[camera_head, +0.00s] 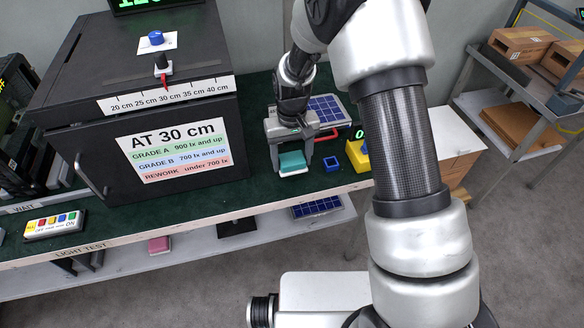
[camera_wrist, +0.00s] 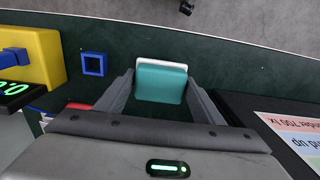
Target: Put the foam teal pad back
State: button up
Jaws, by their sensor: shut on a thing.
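The teal pad (camera_head: 292,160) is between the fingers of my gripper (camera_head: 295,170), over the green bench top near its front edge. In the wrist view the teal pad (camera_wrist: 160,83) fills the gap between the two fingers of my gripper (camera_wrist: 160,78), which is shut on it. A white edge shows along the pad's far side; I cannot tell whether it is part of the pad or a thing under it. Whether the pad touches the bench is unclear.
A black test box (camera_head: 65,150) stands close on the left. A small blue square frame (camera_head: 332,164) and a yellow device (camera_head: 357,155) are on the right, with a solar panel (camera_head: 326,108) behind. A pink block (camera_head: 158,245) lies on the lower shelf.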

aim_at(292, 168)
jog(key=shift+f, duration=1.7)
jog(key=shift+f+b, duration=0.2)
jog(key=shift+b, duration=0.1)
jog(key=o, duration=1)
jog(key=shift+o, duration=0.2)
